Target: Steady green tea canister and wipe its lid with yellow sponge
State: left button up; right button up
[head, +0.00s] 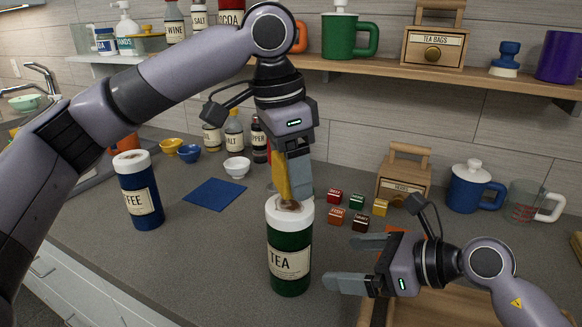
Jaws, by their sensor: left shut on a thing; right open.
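The green tea canister (289,262) stands upright on the grey counter, with a white lid (277,213) and a TEA label. A brown smudge shows on the lid top. My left gripper (291,178) points down above the lid and is shut on the yellow sponge (280,174). The sponge's lower end is at the lid; whether it touches cannot be told for sure. My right gripper (347,262) is open, its fingers pointing left, just right of the canister and apart from it.
A blue coffee canister (142,204) with a smudged white lid stands at the left. A blue cloth (215,194), small bowls and several small spice cubes lie behind. A wooden box (403,180) and blue mug (468,190) stand at back right. A shelf (450,74) runs above.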

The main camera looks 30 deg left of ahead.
aim_at(295, 269)
jog(key=shift+s+a+f+n+h, duration=0.35)
jog(key=shift+s+a+n, duration=0.3)
jog(key=shift+s, duration=0.15)
jog(key=shift+a+f, duration=0.2)
jog(key=shift+a, duration=0.05)
jog(key=shift+x, duration=4.65)
jog(key=shift+s+r, duration=0.1)
jog(key=shift+s, duration=0.05)
jog(key=c, duration=0.9)
